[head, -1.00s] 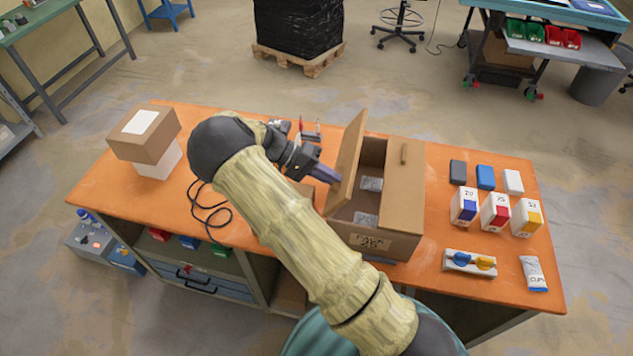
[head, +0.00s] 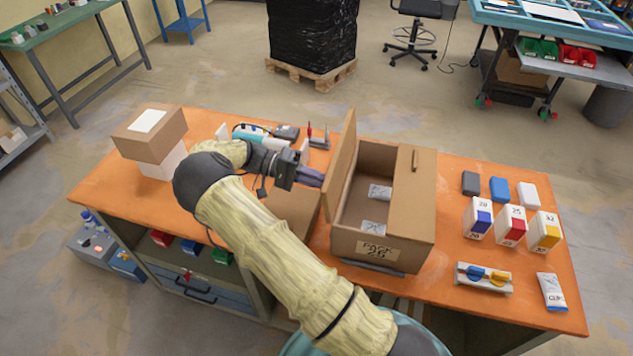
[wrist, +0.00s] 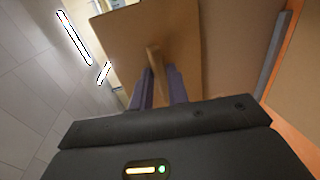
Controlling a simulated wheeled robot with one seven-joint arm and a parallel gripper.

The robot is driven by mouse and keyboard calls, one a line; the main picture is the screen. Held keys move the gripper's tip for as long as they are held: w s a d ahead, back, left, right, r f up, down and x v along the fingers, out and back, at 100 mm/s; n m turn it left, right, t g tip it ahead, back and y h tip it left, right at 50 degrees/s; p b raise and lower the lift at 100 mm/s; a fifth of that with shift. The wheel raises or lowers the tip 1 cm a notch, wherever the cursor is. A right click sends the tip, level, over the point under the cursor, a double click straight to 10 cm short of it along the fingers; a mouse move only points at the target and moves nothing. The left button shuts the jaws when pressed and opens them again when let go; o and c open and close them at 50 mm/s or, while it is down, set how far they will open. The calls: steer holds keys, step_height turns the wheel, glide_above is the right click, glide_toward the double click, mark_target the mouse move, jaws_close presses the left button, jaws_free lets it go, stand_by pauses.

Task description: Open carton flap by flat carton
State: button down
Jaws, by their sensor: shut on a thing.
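An open-topped brown carton (head: 368,245) marked "PACK 26" stands on the orange bench in the head view. Its left flap (head: 341,165) stands about upright along the left side. Its right flap (head: 412,195) lies flat over the right part and bears a small tab. Two pale packets lie inside. My gripper (head: 318,178) is on the outer, left side of the raised flap. In the wrist view, my gripper (wrist: 158,82) has its dark fingers closed around the flap's light-brown tab (wrist: 154,60). A flat brown carton piece (head: 293,208) lies left of the carton, partly hidden by my arm.
On the orange bench (head: 455,258), several small boxes (head: 510,225), a switch block (head: 483,277) and a packet (head: 551,291) stand to the right. Two stacked boxes (head: 150,135) stand at the left. Tools and cables lie behind my arm.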

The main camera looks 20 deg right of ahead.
steer(key=shift+s+f, duration=0.2)
steer(key=shift+f, duration=0.7)
steer(key=shift+b, duration=0.3)
steer(key=c, duration=1.4)
jaws_free()
steer(key=shift+w+f, duration=0.1)
steer(key=shift+w, duration=0.05)
steer(key=shift+c, duration=0.2)
steer(key=shift+a+r, duration=0.1)
steer(key=shift+r, duration=0.15)
